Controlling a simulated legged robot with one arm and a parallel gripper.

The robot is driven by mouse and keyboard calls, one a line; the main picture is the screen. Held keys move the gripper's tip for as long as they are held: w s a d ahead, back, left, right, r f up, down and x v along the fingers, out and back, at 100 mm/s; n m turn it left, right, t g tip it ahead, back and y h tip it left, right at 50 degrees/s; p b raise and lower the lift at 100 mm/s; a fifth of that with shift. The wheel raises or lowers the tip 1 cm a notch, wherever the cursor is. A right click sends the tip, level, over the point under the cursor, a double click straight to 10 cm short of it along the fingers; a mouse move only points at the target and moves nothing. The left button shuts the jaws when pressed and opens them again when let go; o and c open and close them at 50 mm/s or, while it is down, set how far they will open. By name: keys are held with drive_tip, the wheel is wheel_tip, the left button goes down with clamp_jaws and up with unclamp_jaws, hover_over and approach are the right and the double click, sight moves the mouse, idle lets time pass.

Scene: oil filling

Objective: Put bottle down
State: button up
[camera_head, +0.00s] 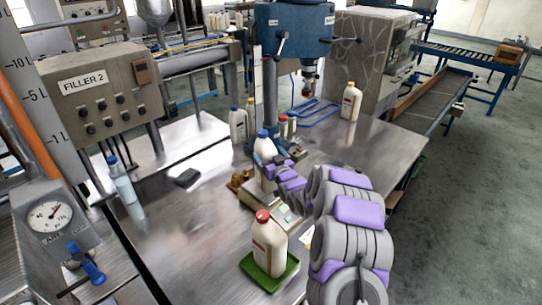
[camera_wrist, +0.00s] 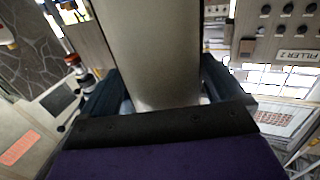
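A white bottle with a blue cap (camera_head: 264,146) stands upright near the middle of the table, in front of the blue drill-like column. My gripper (camera_head: 272,171) is at this bottle. In the wrist view the bottle's pale side (camera_wrist: 150,45) fills the middle, with one dark blue finger on each side of it, so my gripper (camera_wrist: 158,95) appears shut on it. A small scale (camera_head: 281,216) with a green display sits just below and in front. The bottle's base is hidden, so I cannot tell whether it touches anything.
A red-capped white bottle (camera_head: 268,243) stands on a green tray (camera_head: 284,279) at the front. Small brass parts (camera_head: 240,180) lie left of the scale. Other bottles (camera_head: 238,124) stand by the blue column (camera_head: 269,95). An orange-capped bottle (camera_head: 350,102) stands at the back right. The table's left front (camera_head: 190,235) is clear.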

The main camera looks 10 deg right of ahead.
drive_tip(key=s+r+m+g+h, duration=0.1)
drive_tip(key=s+r+g, duration=0.2)
drive_tip(key=s, duration=1.8)
drive_tip(key=s+r+m+g+h+p, duration=0.1)
drive_tip(key=s+g, duration=0.8)
drive_tip(key=s, duration=1.2)
drive_tip(key=s+r+g+h, duration=0.2)
drive_tip(key=s+r+g, duration=0.3)
drive_tip(key=s, duration=1.7)
drive_tip(key=shift+m+g+p, duration=0.4)
drive_tip(key=shift+g, duration=0.7)
drive_tip(key=shift+d, duration=0.1)
idle(0.4)
